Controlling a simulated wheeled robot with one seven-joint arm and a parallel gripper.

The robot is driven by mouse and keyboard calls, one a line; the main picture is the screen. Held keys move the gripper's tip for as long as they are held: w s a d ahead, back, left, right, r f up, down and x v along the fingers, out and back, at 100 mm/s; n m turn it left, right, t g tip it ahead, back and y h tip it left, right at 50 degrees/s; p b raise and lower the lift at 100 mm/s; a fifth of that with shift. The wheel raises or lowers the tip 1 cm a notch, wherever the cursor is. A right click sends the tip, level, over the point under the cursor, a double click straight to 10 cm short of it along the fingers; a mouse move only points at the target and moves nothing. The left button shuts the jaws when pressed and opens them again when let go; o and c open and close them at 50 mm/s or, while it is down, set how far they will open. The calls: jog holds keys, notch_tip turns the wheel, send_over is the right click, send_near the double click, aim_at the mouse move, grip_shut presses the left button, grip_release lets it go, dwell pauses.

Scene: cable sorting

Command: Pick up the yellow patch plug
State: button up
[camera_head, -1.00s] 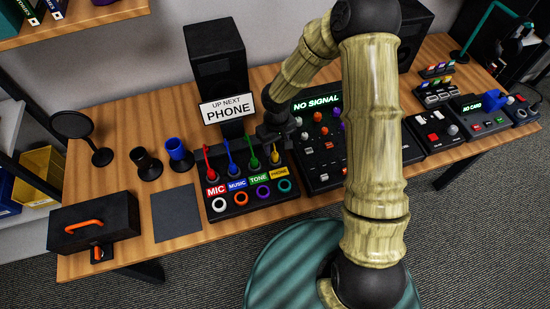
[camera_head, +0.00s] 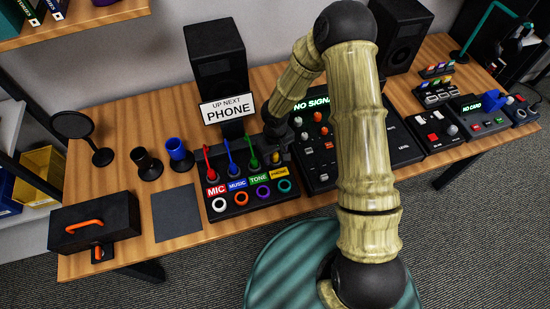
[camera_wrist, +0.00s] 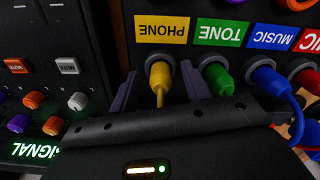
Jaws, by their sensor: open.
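The yellow patch plug (camera_wrist: 159,76) stands in its socket by the yellow PHONE label (camera_wrist: 162,30) in the wrist view. My gripper (camera_wrist: 158,88) is open, with one finger on each side of the yellow plug; whether either finger touches it I cannot tell. The green plug (camera_wrist: 215,74) by the TONE label is just outside the right finger. In the head view my gripper (camera_head: 276,143) is over the right end of the patch box (camera_head: 240,210), and the yellow plug is mostly hidden there.
The blue plug (camera_wrist: 270,78) and its cable are close on the right, with the red plug (camera_head: 207,161) beyond. A mixer (camera_head: 318,175) with knobs stands right beside the patch box. A grey mat (camera_head: 176,215) lies clear to the left.

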grip_shut()
notch_tip(320, 180, up, 10)
dwell(0.6)
jog(key=shift+a, duration=0.1)
dwell(0.4)
jog(key=s+a+f+n+p, duration=0.2)
jog(key=s+a+n, duration=0.4)
jog(key=s+a, duration=0.9)
jog(key=shift+a+f+p, duration=0.25)
jog(key=shift+a+p, duration=0.2)
jog(key=shift+a, duration=0.7)
